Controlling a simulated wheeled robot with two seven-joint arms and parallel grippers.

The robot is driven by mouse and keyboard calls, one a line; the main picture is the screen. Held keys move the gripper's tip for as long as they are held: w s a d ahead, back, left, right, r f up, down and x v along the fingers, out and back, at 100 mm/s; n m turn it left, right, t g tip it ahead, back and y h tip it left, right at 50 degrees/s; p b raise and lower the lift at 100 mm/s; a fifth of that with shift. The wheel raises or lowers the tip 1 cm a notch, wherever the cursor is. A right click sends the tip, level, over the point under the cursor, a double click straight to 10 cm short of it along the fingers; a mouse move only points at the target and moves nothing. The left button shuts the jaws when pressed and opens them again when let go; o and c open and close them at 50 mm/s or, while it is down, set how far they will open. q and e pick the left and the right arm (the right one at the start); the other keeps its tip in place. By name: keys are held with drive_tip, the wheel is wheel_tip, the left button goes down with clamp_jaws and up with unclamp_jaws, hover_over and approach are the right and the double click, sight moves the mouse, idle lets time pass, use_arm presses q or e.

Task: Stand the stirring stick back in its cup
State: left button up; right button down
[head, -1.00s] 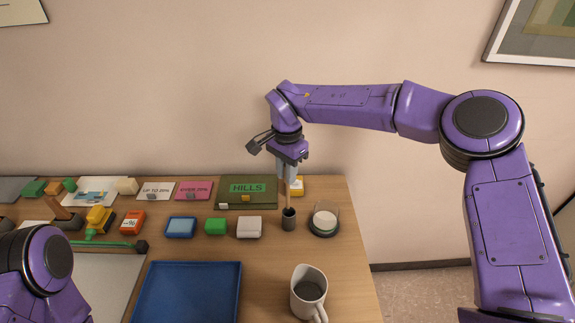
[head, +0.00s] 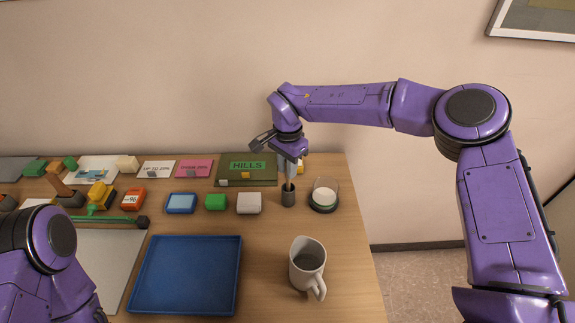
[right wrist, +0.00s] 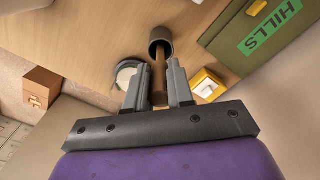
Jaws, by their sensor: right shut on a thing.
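The stirring stick (head: 289,185) is a thin brown rod, upright over a small dark grey cup (head: 288,198) on the wooden table. My right gripper (head: 288,174) is shut on the stick just above the cup. In the right wrist view, the stick (right wrist: 158,78) runs between the two grey fingers of the gripper (right wrist: 159,88). Its far end reaches into the round mouth of the cup (right wrist: 160,37); how deep it sits is hidden. My left arm shows at the lower left, but its gripper is out of view.
A round dish with a white top (head: 324,196) stands close right of the cup. A green HILLS box (head: 233,170) lies behind, left. A white block (head: 249,203) is to the left. A pale mug (head: 305,266) and a blue tray (head: 143,290) are in front.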

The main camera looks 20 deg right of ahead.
drive_tip(key=shift+w+f, duration=0.1)
drive_tip(key=shift+f, duration=0.4)
drive_tip(key=c, duration=0.9)
unclamp_jaws()
wheel_tip(320, 180, up, 5)
drive_tip(key=p, duration=0.5)
drive_tip(key=shift+r, duration=1.05)
drive_tip(key=shift+r+b, duration=0.1)
drive_tip(key=shift+b, duration=0.2)
